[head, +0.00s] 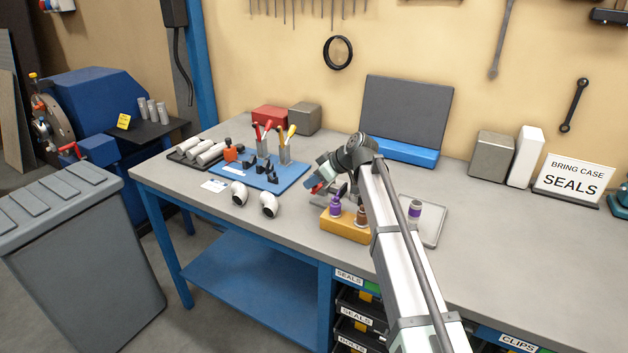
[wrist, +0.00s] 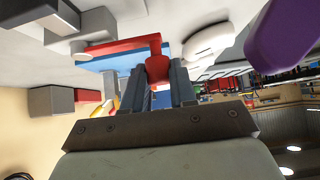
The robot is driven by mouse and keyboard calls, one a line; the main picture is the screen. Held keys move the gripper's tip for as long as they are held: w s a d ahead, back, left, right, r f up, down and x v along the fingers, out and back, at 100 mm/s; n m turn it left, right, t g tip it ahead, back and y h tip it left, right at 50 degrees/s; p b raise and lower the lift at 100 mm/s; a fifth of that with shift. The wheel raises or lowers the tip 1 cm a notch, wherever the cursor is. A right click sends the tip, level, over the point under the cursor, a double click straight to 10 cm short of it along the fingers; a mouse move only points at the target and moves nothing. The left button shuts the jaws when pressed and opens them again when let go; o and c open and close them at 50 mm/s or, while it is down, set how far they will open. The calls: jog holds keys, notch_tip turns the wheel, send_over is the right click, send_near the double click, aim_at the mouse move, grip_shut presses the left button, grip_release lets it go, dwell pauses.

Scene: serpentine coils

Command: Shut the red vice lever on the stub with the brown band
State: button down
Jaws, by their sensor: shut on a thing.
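My gripper (wrist: 158,82) is shut on a red piece (wrist: 157,66) with a rounded end, seen between its fingers in the wrist view; in the head view a bit of red (head: 317,188) shows at the gripper. I cannot tell whether this is the vice lever. A stub with a brown body (head: 361,214) stands upright in the orange block (head: 343,227), beside a purple one (head: 335,206), just below my gripper. Part of the block is hidden by my arm.
A blue mat (head: 290,184) with black clips and red- and yellow-handled tools lies left of my gripper. Two white elbows (head: 239,194) (head: 269,205) stand near the front edge. A grey tray (head: 436,234) holds another purple-banded stub (head: 414,209). The bench's right side is largely clear.

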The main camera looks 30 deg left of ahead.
jog(key=shift+w+a+m+t, duration=0.1)
jog(key=shift+a+m+t, duration=0.55)
jog(key=shift+m, duration=0.15)
jog(key=c, duration=0.9)
grip_release()
jog(key=shift+d+r, duration=0.1)
jog(key=v, duration=1.3)
jog(key=shift+d+r, duration=0.2)
jog(key=shift+r, duration=0.05)
jog(key=shift+c, duration=0.2)
